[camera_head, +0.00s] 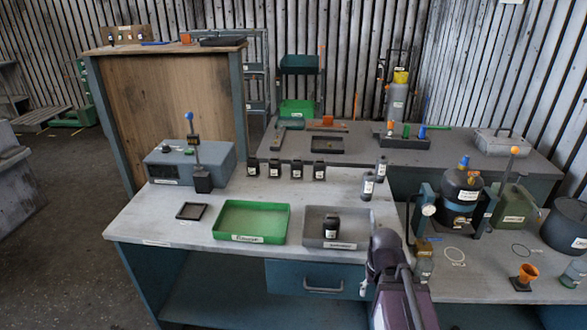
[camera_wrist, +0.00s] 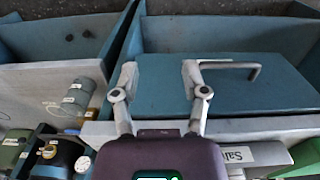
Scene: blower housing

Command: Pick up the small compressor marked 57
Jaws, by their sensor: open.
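Several small dark canisters with white labels stand on the grey workbench in the head view. A row of them (camera_head: 297,171) is at the back middle, and two more (camera_head: 367,187) are at the back right. Another dark canister (camera_head: 331,228) stands in the grey tray (camera_head: 312,240). The label numbers are too small to read, so I cannot tell which is marked 57. My gripper (camera_wrist: 160,75) is open and empty in the wrist view, its fingers in front of the blue drawer front. None of these small canisters shows between the fingers.
A green tray (camera_head: 215,231) lies left of the grey tray, with a small dark tray (camera_head: 192,211) beside it. A black tank apparatus (camera_head: 460,190) stands right. A drawer handle (camera_wrist: 228,65) juts near my fingers.

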